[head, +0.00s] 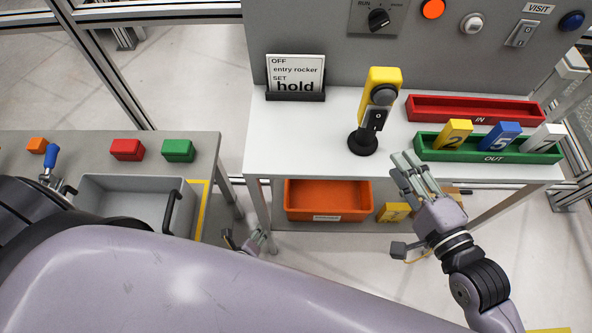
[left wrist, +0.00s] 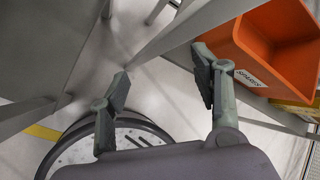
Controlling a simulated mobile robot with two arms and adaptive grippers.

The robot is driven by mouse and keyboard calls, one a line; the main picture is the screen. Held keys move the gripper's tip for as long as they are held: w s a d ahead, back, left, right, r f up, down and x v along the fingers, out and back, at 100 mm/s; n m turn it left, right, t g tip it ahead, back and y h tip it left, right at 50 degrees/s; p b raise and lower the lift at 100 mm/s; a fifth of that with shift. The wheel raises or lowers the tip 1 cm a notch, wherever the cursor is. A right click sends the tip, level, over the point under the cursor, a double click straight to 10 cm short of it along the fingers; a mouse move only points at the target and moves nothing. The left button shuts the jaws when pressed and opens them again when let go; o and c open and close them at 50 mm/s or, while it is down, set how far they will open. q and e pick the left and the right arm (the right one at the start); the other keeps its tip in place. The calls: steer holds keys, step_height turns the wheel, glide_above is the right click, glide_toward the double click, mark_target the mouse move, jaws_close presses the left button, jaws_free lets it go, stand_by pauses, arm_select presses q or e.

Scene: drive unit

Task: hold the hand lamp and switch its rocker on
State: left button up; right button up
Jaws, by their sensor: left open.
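The yellow hand lamp (head: 384,78) stands upright on a round black base (head: 362,143) on the white table in the head view. A dark rocker (head: 376,118) with a pale mark shows low on its front; I cannot read its position for sure. My right gripper (head: 408,162) is just right of and in front of the lamp base, apart from it, near the table's front edge; its finger gap is unclear. My left gripper (head: 245,240) is low, below the table's front left; in the left wrist view (left wrist: 162,84) it is open and empty.
A red IN tray (head: 470,108) and a green OUT tray (head: 437,155) with numbered blocks stand right of the lamp. A sign (head: 295,72) reading "hold" stands left. An orange bin (head: 328,197) is under the table; it shows beside my left gripper (left wrist: 262,76).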

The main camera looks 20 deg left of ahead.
mark_target(360, 135)
arm_select(q)
steer(key=w+d+r+m+t+h, duration=0.1)
steer(key=d+r+m+h, duration=0.4)
steer(key=r, duration=0.5)
steer(key=w+d+r+m+t+h, duration=0.2)
steer(key=r+m+h, duration=0.1)
steer(key=r+m, duration=0.6)
steer(key=w+d+r+m+t+h, duration=0.1)
steer(key=d+r+m+h, duration=0.35)
steer(key=r, duration=0.65)
steer(key=w+r+t, duration=0.3)
steer(key=w+r, duration=0.3)
steer(key=shift+m, duration=0.45)
steer(key=x, duration=1.6)
steer(key=shift+w+d+f, duration=0.1)
steer(key=shift+w+d, duration=0.15)
steer(key=shift+d, duration=0.05)
jaws_close()
arm_select(e)
steer(key=shift+c, duration=0.2)
